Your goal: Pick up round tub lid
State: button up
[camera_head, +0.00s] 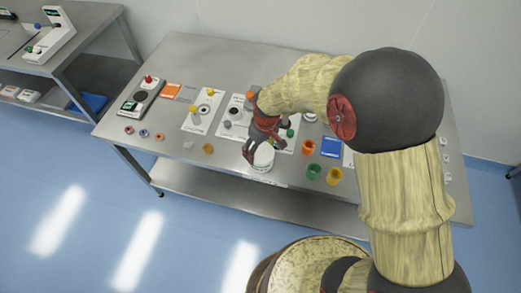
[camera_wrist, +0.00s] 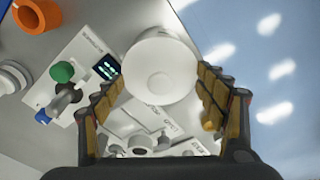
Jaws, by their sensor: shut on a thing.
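The round tub lid (camera_wrist: 158,72) is a white disc with a small raised centre, seen from above in the wrist view. It sits between the tips of my gripper (camera_wrist: 162,78), with a finger against each side. In the head view my gripper (camera_head: 260,148) is at the front edge of the steel table, and the white round tub (camera_head: 263,160) shows below its fingers. I cannot tell whether the lid is resting on the tub or apart from it.
The steel table (camera_head: 180,80) holds orange (camera_head: 308,147), green (camera_head: 313,172) and yellow (camera_head: 334,176) cups to the right of my gripper. A blue square (camera_head: 331,147) lies behind them. Small coloured parts and white cards stand to the left. A second bench (camera_head: 85,35) is at the far left.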

aim_at(261, 148)
notch_tip(261, 148, up, 5)
jog(key=shift+p, duration=0.6)
jog(key=shift+c, duration=0.5)
notch_tip(261, 148, up, 5)
jog(key=shift+f+p, duration=0.1)
jog(key=shift+p, duration=0.35)
grip_shut()
jog(key=c, duration=1)
grip_release()
jog(key=o, duration=1.8)
